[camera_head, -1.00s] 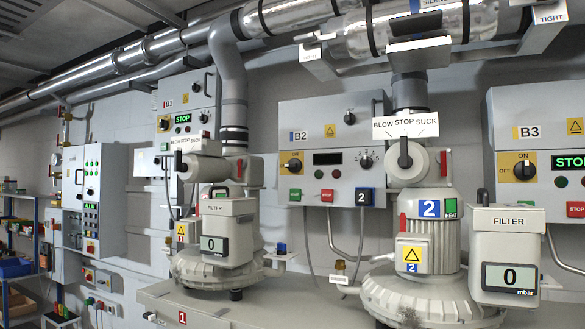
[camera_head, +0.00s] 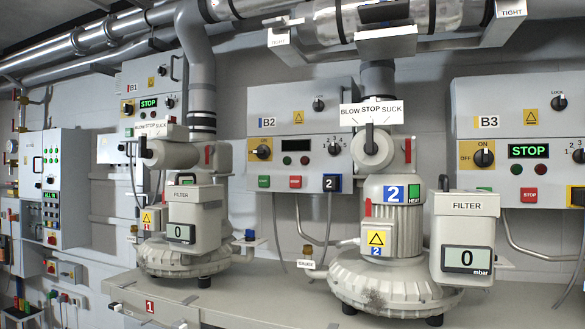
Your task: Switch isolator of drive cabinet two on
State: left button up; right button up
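Drive cabinet two, the grey box marked B2 (camera_head: 284,122), hangs on the wall in the middle of the head view. Its isolator (camera_head: 262,152) is a black rotary knob on a yellow plate at the cabinet's left side. The knob's grip looks roughly level, pointing sideways; its lettering is too small to read. The cabinet's display (camera_head: 296,145) is dark. Neither of my grippers is in view.
Cabinet B3 (camera_head: 520,110) and cabinet B1 (camera_head: 140,85) show lit green STOP displays. B3's isolator (camera_head: 484,158) points up. Blower 2 (camera_head: 392,215) and its filter box (camera_head: 465,225) stand on the grey bench (camera_head: 270,300) ahead of the wall. Blower 1 (camera_head: 178,258) stands to the left.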

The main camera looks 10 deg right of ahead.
aim_at(262, 152)
jog(key=i+j+z, duration=0.1)
jog(key=j, duration=0.3)
jog(key=i+j+z, duration=0.1)
jog(key=j, duration=0.35)
jog(key=i+j+z, duration=0.1)
jog(key=j, duration=0.3)
jog(key=i, duration=0.1)
